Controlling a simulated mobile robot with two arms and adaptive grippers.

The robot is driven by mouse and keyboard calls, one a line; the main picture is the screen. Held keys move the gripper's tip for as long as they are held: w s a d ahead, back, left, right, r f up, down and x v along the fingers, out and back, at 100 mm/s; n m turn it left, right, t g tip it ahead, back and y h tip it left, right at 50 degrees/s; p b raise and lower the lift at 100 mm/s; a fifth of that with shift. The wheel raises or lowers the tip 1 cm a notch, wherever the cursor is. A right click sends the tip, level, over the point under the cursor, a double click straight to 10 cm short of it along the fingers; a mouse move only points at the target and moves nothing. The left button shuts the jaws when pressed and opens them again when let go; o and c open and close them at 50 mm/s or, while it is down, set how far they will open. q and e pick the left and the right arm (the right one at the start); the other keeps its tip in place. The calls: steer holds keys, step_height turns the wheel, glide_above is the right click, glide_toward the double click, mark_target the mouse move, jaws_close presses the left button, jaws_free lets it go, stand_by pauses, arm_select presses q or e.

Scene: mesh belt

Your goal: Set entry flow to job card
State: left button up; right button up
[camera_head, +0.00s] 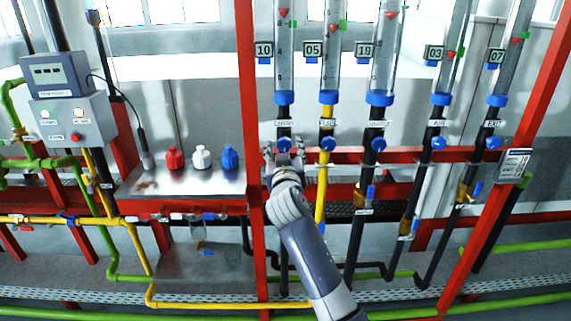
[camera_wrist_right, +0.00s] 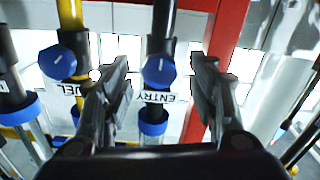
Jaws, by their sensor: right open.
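The entry flow tube (camera_head: 284,50) stands leftmost in a row of clear tubes, with tag 10 beside it and red and green markers near its top. Its blue knob (camera_head: 284,144) is at the tube's foot. In the right wrist view the blue entry knob (camera_wrist_right: 158,71) is above the ENTRY label (camera_wrist_right: 157,97). My right gripper (camera_head: 283,157) is open at this knob, its fingers apart on both sides of it in the wrist view (camera_wrist_right: 161,80); contact cannot be told. The job card (camera_head: 515,164) hangs on the right red post, its text too small to read. My left gripper is out of view.
The fuel knob (camera_head: 327,144) is close to the right of the entry knob. A red post (camera_head: 245,80) stands close to its left. A metal shelf (camera_head: 205,182) holds red, white and blue bottles. A meter box (camera_head: 57,74) stands far left.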

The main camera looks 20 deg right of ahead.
steer(key=v, duration=0.8)
steer(key=s+a+f+n+g+y, duration=0.2)
steer(key=s+f+g, duration=0.1)
steer(key=f, duration=1.6)
steer(key=s+a+f+n+g+y, duration=0.1)
steer(key=s+f+n+g+y, duration=0.15)
steer(key=f, duration=1.65)
steer(key=s+f+g, duration=0.5)
steer(key=s+f, duration=1.1)
steer(key=f, duration=0.4)
steer(key=s+d+f+g, duration=0.2)
steer(key=s+f, duration=0.3)
steer(key=s, duration=0.7)
steer(key=s+d+f+g, duration=0.2)
steer(key=s+f, duration=0.4)
steer(key=s, duration=0.7)
steer(key=s+d+f+g, duration=0.2)
steer(key=s+f, duration=0.3)
steer(key=s, duration=0.7)
steer(key=shift+s+d+f+m, duration=0.15)
steer(key=shift+s+d+m, duration=0.2)
steer(key=shift+m, duration=0.1)
